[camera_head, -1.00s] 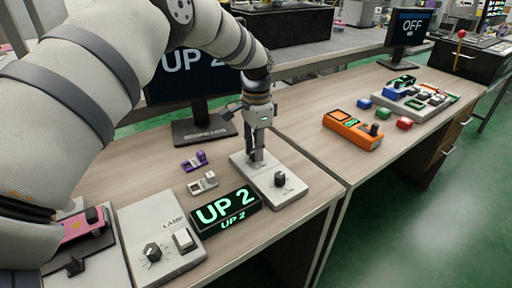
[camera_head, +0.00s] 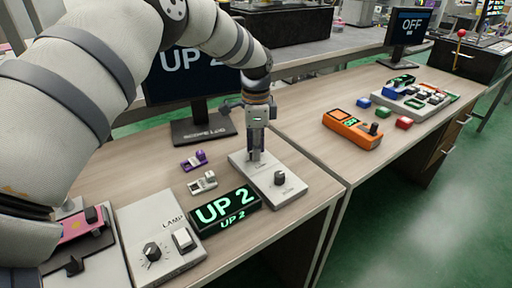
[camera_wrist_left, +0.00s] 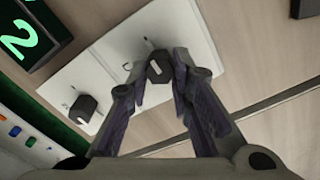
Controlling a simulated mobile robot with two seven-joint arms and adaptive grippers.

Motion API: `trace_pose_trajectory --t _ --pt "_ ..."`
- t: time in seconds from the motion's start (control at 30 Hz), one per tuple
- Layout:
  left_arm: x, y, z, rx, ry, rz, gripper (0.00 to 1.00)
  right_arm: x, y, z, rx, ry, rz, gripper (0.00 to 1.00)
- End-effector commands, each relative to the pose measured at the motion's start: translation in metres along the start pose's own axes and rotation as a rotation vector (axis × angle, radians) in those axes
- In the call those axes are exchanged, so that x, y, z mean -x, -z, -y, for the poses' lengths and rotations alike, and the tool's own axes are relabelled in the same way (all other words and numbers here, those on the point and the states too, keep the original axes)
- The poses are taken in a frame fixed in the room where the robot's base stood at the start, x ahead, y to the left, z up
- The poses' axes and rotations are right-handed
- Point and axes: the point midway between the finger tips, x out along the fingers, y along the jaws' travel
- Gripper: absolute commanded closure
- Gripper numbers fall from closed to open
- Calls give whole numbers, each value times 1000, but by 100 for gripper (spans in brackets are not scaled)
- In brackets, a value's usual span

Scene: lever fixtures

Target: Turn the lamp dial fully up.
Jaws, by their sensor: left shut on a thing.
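The panel marked LAMP (camera_head: 165,275) lies at the front left of the near table, with a dark dial (camera_head: 152,251) and a light rocker switch (camera_head: 183,240). My left gripper (camera_head: 256,157) points down over a separate white two-knob panel (camera_head: 297,192). In the left wrist view its fingers (camera_wrist_left: 160,72) are shut on that panel's far dark knob (camera_wrist_left: 158,67), which has a pale pointer mark. This knob is hidden by the fingers in the head view. The panel's near knob (camera_head: 280,178) is free. My right gripper is out of view.
A small display (camera_head: 225,208) reads UP 2, as does the monitor (camera_head: 190,85) behind. Purple (camera_head: 194,161) and grey (camera_head: 203,183) small fixtures sit left of the two-knob panel. An orange box (camera_head: 352,130) and coloured blocks are on the right table.

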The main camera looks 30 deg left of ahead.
Motion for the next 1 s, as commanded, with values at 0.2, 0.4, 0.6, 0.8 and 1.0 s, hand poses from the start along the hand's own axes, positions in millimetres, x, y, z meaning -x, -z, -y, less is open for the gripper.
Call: trace_pose_trajectory --t 0.2,0.4,0.6,0.8,1.0 --pt "-1 0 0 0 -2 1 71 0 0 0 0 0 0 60" --pt "-1 0 0 1 -1 1 60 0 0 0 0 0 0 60" --pt "6 0 0 1 1 -1 60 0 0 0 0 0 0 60" --pt "54 1 1 1 5 -3 60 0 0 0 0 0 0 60" --pt "101 0 0 2 2 -1 60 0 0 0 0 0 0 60"
